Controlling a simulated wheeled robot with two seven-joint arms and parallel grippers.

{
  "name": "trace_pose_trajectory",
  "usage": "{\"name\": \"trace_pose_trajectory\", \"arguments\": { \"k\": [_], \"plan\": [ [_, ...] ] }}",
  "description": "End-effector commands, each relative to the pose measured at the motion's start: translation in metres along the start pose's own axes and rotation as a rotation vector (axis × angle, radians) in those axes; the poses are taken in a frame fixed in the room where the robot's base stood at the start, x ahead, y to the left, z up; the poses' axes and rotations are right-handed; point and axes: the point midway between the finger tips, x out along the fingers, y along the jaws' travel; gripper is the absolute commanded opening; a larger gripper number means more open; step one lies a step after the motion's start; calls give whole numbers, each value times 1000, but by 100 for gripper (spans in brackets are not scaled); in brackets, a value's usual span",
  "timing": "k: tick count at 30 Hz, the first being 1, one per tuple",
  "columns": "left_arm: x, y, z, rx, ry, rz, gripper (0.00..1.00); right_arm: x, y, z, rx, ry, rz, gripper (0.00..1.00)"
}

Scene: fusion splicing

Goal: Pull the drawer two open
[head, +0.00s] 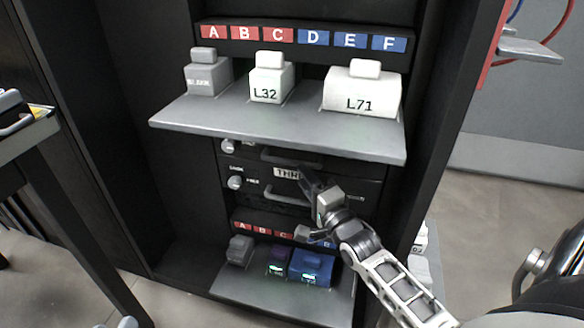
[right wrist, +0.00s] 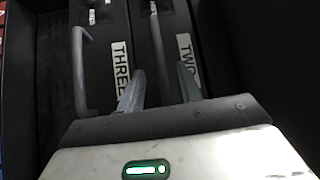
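Drawer two (right wrist: 185,20) is a dark panel with a white TWO label in the right wrist view. Its grey bar handle (right wrist: 158,50) runs down between the two fingers of my right gripper (right wrist: 160,88). The fingers are apart, one on each side of the bar, with gaps showing. In the head view the right gripper (head: 308,180) is at the drawer fronts, below the upper shelf. The handle of drawer two (head: 285,157) shows there just under the shelf, and its label is hidden. The drawer looks closed. My left gripper is not in view.
Drawer three (head: 262,186) lies directly below, with its own handle (right wrist: 79,75). The upper shelf (head: 270,128) juts out above the gripper and carries white and grey blocks. A lower shelf (head: 270,292) holds more blocks. Cabinet walls stand at both sides.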

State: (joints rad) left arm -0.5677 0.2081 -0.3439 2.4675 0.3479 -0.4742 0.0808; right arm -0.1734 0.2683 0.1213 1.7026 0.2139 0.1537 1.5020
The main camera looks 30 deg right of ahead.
Motion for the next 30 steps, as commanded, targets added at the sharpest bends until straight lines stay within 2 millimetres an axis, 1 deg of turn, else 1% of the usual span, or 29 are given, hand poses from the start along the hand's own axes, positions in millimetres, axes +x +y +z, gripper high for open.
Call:
{"name": "trace_pose_trajectory", "arguments": {
  "k": [1, 3, 6, 9, 14, 22, 23, 24, 26, 27, 30],
  "plan": [
    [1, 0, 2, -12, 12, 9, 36, 12, 2, 0, 1, 1, -5, 35],
    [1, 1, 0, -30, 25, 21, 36, 26, 2, 0, 0, 0, -3, 35],
    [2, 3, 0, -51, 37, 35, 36, 42, 2, 0, 0, 0, -1, 35],
    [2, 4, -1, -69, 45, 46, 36, 54, 1, 0, -1, -1, -2, 35],
    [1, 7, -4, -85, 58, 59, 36, 64, 0, 0, -1, -1, 1, 35],
    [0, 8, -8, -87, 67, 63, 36, 65, 0, 0, 0, -1, 2, 35],
    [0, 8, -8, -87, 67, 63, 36, 65, 0, 0, 0, -1, 2, 32],
    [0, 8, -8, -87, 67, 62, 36, 65, 0, 0, 0, -1, 1, 21],
    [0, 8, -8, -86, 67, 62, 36, 64, 0, 0, 0, -1, 1, 5],
    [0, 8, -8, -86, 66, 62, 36, 64, 0, 0, 0, -1, 1, 0],
    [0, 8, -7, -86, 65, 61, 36, 64, 0, 0, 0, -1, 1, 0]
  ]
}}
